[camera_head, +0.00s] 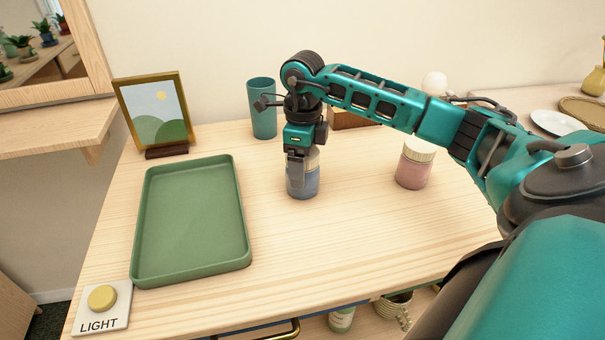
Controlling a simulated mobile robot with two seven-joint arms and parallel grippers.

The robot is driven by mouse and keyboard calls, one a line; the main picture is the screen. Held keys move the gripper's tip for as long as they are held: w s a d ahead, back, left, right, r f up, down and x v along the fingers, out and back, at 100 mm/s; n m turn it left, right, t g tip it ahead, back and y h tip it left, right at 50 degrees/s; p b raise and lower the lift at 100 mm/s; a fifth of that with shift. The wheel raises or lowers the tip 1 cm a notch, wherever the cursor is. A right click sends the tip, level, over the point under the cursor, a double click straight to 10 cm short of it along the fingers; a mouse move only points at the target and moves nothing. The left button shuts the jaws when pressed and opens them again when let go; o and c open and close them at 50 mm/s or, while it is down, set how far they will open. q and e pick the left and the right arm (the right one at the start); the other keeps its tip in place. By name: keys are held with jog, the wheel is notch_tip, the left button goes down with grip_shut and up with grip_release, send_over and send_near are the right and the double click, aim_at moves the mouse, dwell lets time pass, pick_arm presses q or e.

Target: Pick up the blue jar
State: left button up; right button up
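The blue jar (303,184) stands upright on the wooden table, right of the green tray. It has a pale lid, mostly hidden behind my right gripper (296,184). My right arm comes in from the right and points the gripper straight down at the jar. The fingers overlap the jar's left front side in the picture. I cannot tell whether they touch it or are closed on it. My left gripper is not in view.
A green tray (148,224) lies to the left. A framed picture (155,112), a teal cup (262,108) and a wooden box (350,119) stand behind. A pink jar (414,166) stands to the right. A light switch (102,306) is at the front left corner. The front middle is clear.

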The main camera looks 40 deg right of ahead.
jog(key=c, duration=0.7)
jog(key=shift+r, duration=0.1)
